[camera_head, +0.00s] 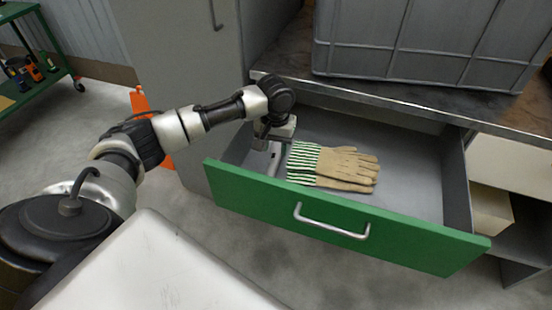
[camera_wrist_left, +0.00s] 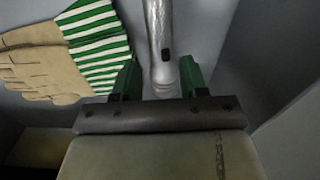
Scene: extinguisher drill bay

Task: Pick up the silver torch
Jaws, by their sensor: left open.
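The silver torch (camera_wrist_left: 160,35) lies in the open drawer, with a small black switch on its side. In the head view a silver length of it (camera_head: 274,164) shows beside the gloves, partly hidden by my left gripper. My left gripper (camera_head: 270,138) reaches down into the left part of the drawer. In the left wrist view its two green-sided fingers (camera_wrist_left: 160,78) are open, one on each side of the torch's near end. I cannot tell whether they touch it. My right gripper is not in view.
The drawer (camera_head: 335,232) has a green front and high side walls. Tan work gloves (camera_head: 345,166) with green-striped cuffs lie close beside the torch. A grey crate (camera_head: 420,45) stands on the worktop above. The drawer's right part is clear. An orange cone (camera_head: 139,101) stands behind my arm.

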